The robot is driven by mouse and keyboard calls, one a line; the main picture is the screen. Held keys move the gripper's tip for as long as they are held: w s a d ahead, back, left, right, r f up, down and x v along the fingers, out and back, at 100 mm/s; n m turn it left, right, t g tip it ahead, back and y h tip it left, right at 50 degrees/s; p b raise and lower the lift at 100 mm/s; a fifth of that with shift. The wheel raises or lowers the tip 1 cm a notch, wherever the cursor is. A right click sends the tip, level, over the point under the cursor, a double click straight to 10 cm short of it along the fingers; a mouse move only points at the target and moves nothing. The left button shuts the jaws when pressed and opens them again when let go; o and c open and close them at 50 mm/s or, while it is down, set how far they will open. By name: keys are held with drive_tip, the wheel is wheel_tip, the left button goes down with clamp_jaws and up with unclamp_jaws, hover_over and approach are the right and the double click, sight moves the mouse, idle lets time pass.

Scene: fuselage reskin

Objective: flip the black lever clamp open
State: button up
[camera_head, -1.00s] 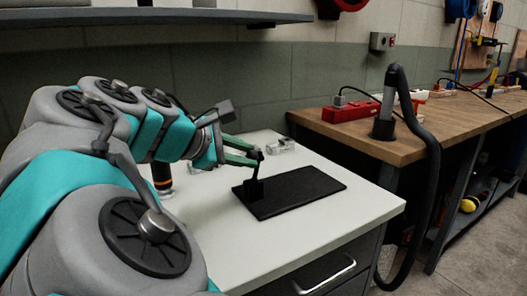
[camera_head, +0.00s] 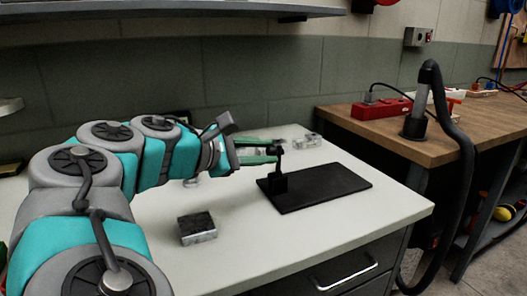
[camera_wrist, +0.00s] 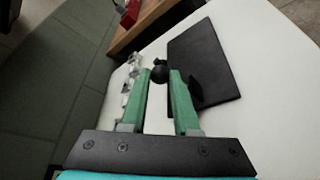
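The black lever clamp (camera_head: 279,181) stands at the left edge of a black plate (camera_head: 325,186) on the white worktop. Its lever points up and ends in a round black knob, which also shows in the wrist view (camera_wrist: 159,74). My gripper (camera_head: 276,151) reaches in from the left at knob height, its green fingers roughly level. In the wrist view my gripper (camera_wrist: 160,76) has the knob between its fingertips. The fingers are apart by about the knob's width. I cannot tell whether both touch it. The clamp's base is mostly hidden there.
A dark-topped metal block (camera_head: 197,228) lies on the worktop at front left. A clear, shiny part (camera_head: 307,140) lies behind the plate. A wooden bench (camera_head: 440,150) with a red box (camera_head: 381,109) and a black hose stands at the right. A shelf hangs above.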

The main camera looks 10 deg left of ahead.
drive_tip(key=o, duration=0.4)
drive_tip(key=shift+s+a, duration=0.1)
drive_tip(key=v, duration=0.7)
drive_tip(key=shift+s+a, duration=0.2)
